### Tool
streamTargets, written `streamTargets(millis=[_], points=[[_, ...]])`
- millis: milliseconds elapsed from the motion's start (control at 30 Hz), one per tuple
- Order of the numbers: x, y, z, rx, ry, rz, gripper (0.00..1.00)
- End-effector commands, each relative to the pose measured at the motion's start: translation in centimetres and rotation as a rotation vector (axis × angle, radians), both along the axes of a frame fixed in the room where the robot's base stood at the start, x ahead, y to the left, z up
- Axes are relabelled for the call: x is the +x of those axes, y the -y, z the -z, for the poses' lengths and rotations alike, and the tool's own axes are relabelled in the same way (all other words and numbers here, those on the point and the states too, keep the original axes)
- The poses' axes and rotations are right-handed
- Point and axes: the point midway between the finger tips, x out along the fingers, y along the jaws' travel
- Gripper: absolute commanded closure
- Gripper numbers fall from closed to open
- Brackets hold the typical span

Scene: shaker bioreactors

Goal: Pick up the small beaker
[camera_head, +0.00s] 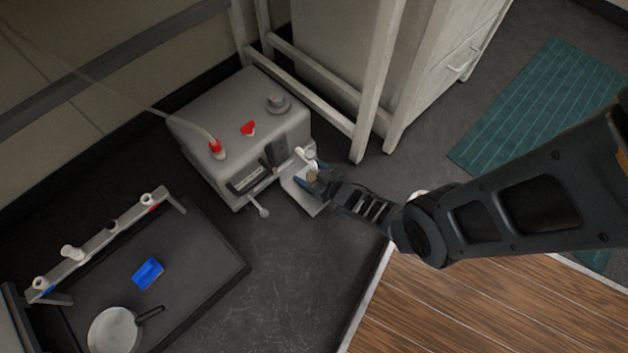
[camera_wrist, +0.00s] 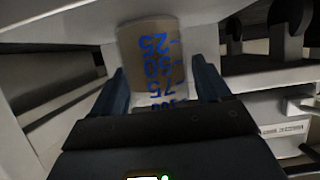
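The small beaker (camera_wrist: 151,52) is tan with blue volume marks and fills the upper middle of the wrist view. My gripper (camera_wrist: 160,78) has one dark finger on each side of it, very close to its walls. I cannot tell whether the fingers press on the beaker or leave a thin gap. In the head view my gripper (camera_head: 311,176) is at the pale bracket on the front of the grey machine. Only a small tan part of the beaker (camera_head: 312,175) shows there, the rest hidden by my gripper.
The grey machine (camera_head: 205,128) carries red parts and a hose. A lever with a round knob (camera_head: 264,212) sticks out left of my gripper. A white table leg (camera_head: 372,90) stands close behind. At lower left, a dark tray (camera_head: 195,265) holds a pan and blue item.

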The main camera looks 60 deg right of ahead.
Motion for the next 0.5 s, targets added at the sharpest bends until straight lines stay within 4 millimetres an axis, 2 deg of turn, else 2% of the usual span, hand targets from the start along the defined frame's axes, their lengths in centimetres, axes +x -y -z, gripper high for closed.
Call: streamTargets(millis=[67,500], points=[[-0.02,0.0,-0.01,0.0,0.0,0.0,0.32],[-0.03,0.0,0.0,0.0,0.0,0.0,0.74]])
